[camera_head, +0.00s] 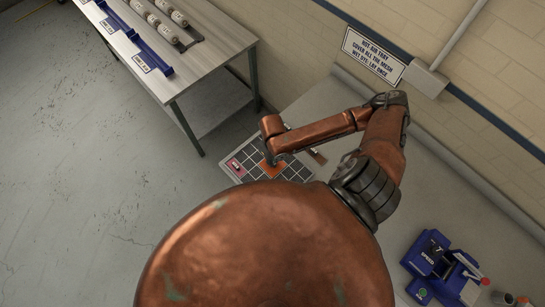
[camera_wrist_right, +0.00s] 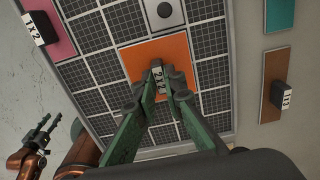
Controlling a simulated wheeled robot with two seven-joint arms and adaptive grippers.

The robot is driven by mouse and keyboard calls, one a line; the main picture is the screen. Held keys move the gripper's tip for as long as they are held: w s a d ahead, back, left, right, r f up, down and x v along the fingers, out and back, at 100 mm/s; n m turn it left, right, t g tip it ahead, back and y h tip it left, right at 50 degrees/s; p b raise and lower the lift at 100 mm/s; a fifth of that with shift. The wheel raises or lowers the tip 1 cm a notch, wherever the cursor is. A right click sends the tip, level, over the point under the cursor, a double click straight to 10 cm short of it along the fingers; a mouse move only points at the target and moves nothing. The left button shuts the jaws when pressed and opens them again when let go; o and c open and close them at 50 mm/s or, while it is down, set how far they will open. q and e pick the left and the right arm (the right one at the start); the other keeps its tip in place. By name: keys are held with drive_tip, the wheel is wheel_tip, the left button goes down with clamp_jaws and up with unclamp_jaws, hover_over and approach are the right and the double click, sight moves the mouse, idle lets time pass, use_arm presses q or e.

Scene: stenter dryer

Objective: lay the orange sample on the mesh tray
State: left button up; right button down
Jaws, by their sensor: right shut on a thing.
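The orange sample (camera_wrist_right: 158,60) is a flat square with an upright grip tab marked 2x2. My right gripper (camera_wrist_right: 158,72) is shut on that tab in the wrist view. The mesh tray (camera_wrist_right: 90,70) is a pale frame with dark grid cells. The orange sample is over its middle, roughly in line with the cells; I cannot tell whether it touches the mesh. In the head view the orange sample (camera_head: 273,168) shows partly behind my right arm, over the tray (camera_head: 239,178). My left gripper (camera_wrist_right: 43,130) looks open and empty at the wrist view's left edge.
A pink sample (camera_wrist_right: 62,45) marked 1x2 and a pale piece with a black knob (camera_wrist_right: 150,12) are on the tray. A brown sample (camera_wrist_right: 271,110) and a teal one (camera_wrist_right: 280,15) lie right of it. A blue device (camera_head: 440,265) stands at the head view's lower right.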

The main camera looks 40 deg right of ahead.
drive_tip(key=c, duration=1.9)
unclamp_jaws()
drive_tip(key=shift+c, duration=0.2)
wheel_tip(320, 180, up, 12)
